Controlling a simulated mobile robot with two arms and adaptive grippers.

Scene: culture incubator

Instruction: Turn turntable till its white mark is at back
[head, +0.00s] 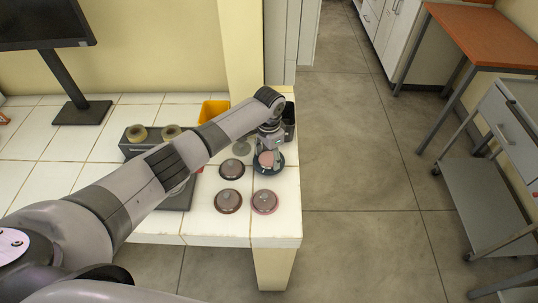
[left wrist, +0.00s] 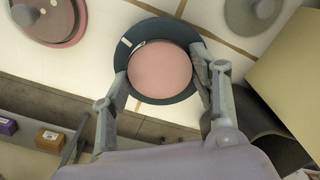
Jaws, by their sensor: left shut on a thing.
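The turntable is a dark round disc (head: 276,172) with a pink round top, near the right edge of the white tiled table. In the left wrist view its dark rim (left wrist: 160,28) circles the pink top (left wrist: 160,72). My left gripper (head: 268,155) reaches down over it. In the left wrist view my left gripper (left wrist: 162,72) has one finger on each side of the pink top, shut on the turntable. A thin pale line shows on the dark rim at the upper left of the pink top; I cannot tell surely that it is the white mark. My right gripper is out of view.
Several round lidded discs with knobs, such as one dark one (head: 229,201) and one pink-rimmed one (head: 265,202), stand close by. A yellow bin (head: 214,110) and a grey box with two rolls (head: 140,148) stand behind. A monitor (head: 45,25) is at the left.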

